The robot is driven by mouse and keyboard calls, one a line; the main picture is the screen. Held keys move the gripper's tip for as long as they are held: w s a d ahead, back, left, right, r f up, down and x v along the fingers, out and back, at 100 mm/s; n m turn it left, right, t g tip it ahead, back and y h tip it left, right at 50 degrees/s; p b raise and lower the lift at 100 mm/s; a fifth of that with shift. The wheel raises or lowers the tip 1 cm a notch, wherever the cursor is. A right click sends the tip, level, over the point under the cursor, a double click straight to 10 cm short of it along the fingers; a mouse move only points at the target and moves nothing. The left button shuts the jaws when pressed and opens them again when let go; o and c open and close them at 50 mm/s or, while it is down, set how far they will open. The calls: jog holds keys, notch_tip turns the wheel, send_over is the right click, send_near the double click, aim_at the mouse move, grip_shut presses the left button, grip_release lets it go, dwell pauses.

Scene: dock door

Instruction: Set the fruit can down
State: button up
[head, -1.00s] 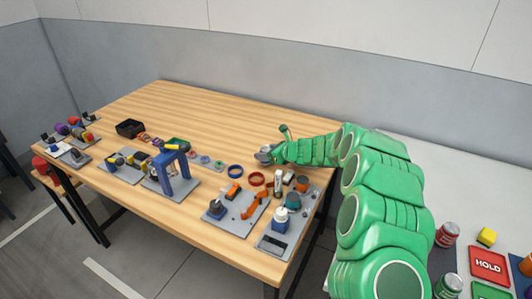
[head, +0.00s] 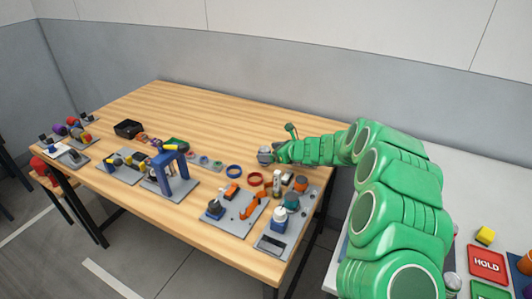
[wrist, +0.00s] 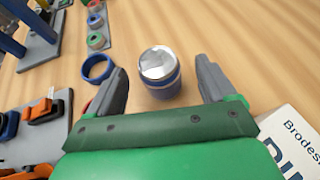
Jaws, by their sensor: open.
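The fruit can (wrist: 160,74) shows in the wrist view with a silver lid and a blue-banded side; its label is not readable. It stands upright on the wooden table (wrist: 220,28). My gripper (wrist: 162,78) is open, one grey finger on each side of the can, with a visible gap on both sides. In the head view my gripper (head: 268,155) is low over the right part of the table (head: 200,115). There the can is hard to tell from the grey fingers.
A blue ring (wrist: 99,68) lies left of the gripper. A white printed box or book (wrist: 296,142) is close at the lower right. Grey plates with small parts (head: 232,212) line the table's front. The back of the table is clear.

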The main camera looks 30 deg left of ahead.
jog(key=v, duration=0.9)
jog(key=shift+s, duration=0.1)
